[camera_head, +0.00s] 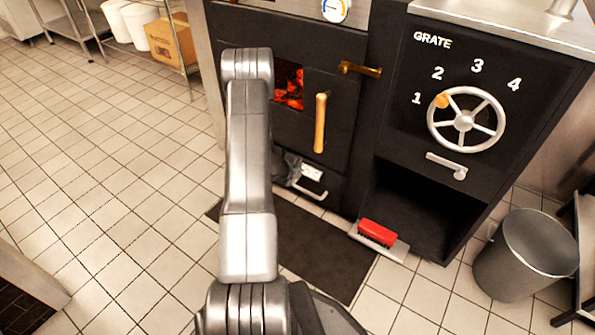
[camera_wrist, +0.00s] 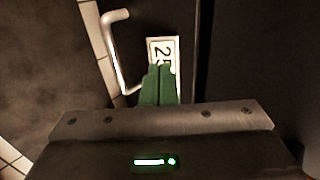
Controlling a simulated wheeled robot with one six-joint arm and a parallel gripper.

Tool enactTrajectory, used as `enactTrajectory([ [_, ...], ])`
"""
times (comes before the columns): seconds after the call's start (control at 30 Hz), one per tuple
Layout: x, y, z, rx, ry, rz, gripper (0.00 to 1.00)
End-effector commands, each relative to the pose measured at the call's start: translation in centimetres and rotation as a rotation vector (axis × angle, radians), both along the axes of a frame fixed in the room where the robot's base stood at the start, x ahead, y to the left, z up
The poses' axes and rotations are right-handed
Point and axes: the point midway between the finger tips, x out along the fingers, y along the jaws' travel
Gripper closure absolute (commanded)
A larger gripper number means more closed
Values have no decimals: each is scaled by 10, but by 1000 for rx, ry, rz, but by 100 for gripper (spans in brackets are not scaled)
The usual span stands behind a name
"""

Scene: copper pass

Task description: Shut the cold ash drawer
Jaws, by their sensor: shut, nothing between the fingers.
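The ash drawer (camera_head: 326,187) is the low dark front under the stove's fire door, partly hidden by my arm and gripper. It has a pale bar handle (camera_head: 311,190) and a small white label (camera_head: 311,173).
The fire door (camera_head: 337,115) above has a wooden handle and glowing coals behind its window. A dark mat (camera_head: 325,250) lies in front. A grate wheel (camera_head: 466,120) and grey bin (camera_head: 525,255) are at right.

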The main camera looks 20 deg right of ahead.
Motion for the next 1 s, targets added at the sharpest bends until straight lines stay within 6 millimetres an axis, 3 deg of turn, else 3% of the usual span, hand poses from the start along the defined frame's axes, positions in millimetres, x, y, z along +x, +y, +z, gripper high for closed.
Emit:
enactTrajectory([
  [0.03,-3,7,11,0,0,4,100],
  [0.5,-38,52,61,2,1,4,100],
  [1.0,-44,58,67,3,1,1,100],
])
